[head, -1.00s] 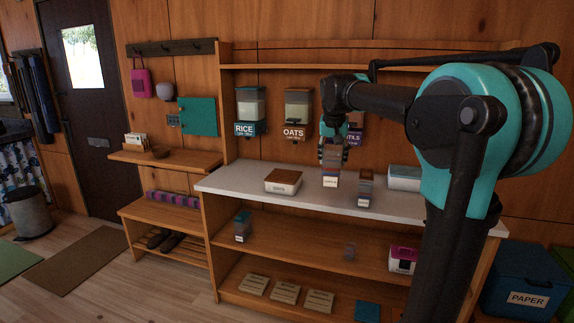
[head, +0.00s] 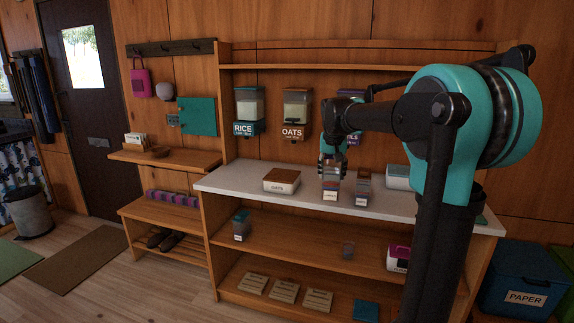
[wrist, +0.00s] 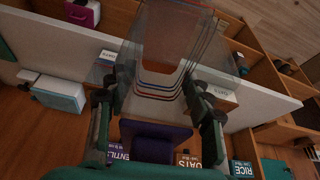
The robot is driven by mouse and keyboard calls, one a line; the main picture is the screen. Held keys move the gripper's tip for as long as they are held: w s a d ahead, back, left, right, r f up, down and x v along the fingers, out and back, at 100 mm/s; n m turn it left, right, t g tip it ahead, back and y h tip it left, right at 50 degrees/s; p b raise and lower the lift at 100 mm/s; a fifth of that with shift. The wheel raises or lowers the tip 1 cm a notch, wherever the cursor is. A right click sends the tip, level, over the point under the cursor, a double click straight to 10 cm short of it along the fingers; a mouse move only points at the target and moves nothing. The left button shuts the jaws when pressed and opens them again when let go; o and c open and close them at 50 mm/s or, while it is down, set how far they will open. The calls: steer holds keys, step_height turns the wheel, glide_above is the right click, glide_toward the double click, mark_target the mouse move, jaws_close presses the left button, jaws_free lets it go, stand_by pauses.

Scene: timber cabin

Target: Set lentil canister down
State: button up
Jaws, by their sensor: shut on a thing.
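The lentil canister (head: 331,188), a clear box with brown contents and a pale label low on its front, is upright between the fingers of my gripper (head: 331,168). Its base is at or very near the white counter (head: 235,183); I cannot tell whether it touches. In the wrist view the clear canister (wrist: 172,45) fills the top middle, with the fingers of my gripper (wrist: 160,88) on both sides. The purple lentils dispenser (head: 350,139) is on the wall behind, partly hidden by my arm; it also shows in the wrist view (wrist: 155,140).
A similar canister (head: 363,188) stands close to the right of the held one. An oats box (head: 281,181) with a brown lid stands to the left, and a white box (head: 397,176) to the right. Rice (head: 248,111) and oats (head: 296,113) dispensers hang behind. The counter's left end is clear.

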step_height(320, 180, down, 16)
steer(key=w+d+n, duration=0.1)
steer(key=w+d, duration=0.1)
steer(key=s+f, duration=0.5)
steer(key=f, duration=0.4)
steer(key=s+d+f+n, duration=0.1)
steer(key=s+f, duration=0.4)
steer(key=f, duration=0.5)
steer(key=shift+d+f+y, duration=0.15)
steer(key=shift+f+y, duration=0.15)
steer(key=shift+y, duration=0.1)
